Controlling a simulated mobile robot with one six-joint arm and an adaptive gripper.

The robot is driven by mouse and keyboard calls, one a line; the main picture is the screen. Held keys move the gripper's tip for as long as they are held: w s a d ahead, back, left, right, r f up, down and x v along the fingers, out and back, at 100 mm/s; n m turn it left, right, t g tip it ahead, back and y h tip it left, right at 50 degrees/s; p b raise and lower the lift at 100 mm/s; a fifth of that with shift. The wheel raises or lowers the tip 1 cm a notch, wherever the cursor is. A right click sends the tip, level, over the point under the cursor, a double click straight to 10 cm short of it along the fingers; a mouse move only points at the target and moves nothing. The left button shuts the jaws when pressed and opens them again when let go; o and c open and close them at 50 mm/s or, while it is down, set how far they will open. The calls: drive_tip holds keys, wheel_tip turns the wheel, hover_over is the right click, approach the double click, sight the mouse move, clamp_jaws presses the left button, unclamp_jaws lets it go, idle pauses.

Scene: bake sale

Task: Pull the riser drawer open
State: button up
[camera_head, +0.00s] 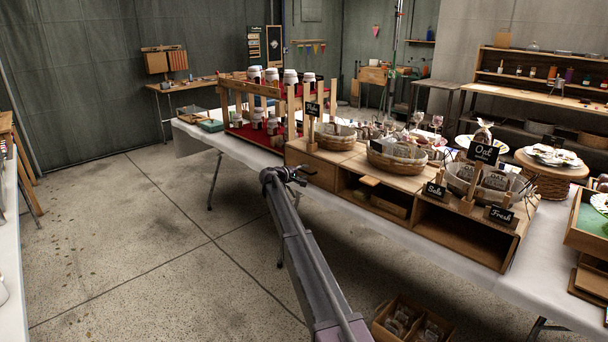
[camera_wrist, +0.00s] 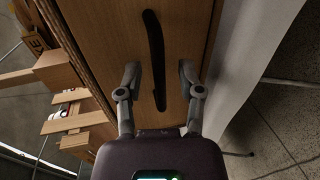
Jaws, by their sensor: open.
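The wooden riser (camera_head: 412,190) stands along the front of the white-covered table in the head view, with open compartments in its front. Its drawer front (camera_head: 322,172) is at the riser's left end, partly hidden by my gripper (camera_head: 292,172). In the wrist view the drawer front (camera_wrist: 115,40) fills the middle, with a long dark handle (camera_wrist: 153,60) on it. My gripper (camera_wrist: 159,74) is open, with one finger on each side of the handle. A gap shows between the handle and each finger. I cannot tell how deep the fingertips reach.
Baskets (camera_head: 396,158) and small black signs (camera_head: 500,216) stand on the riser. A wooden rack with jars (camera_head: 290,77) is to its left. The white tablecloth (camera_wrist: 240,65) hangs beside the drawer front. A cardboard box (camera_head: 412,322) sits on the floor; the floor at left (camera_head: 130,230) is clear.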

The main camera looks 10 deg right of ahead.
clamp_jaws()
idle(0.3)
drive_tip(key=f+v, duration=0.2)
drive_tip(key=v, duration=1)
drive_tip(key=shift+s+a+f, duration=0.25)
drive_tip(key=shift+a, duration=0.05)
unclamp_jaws()
drive_tip(key=shift+w+d, duration=0.1)
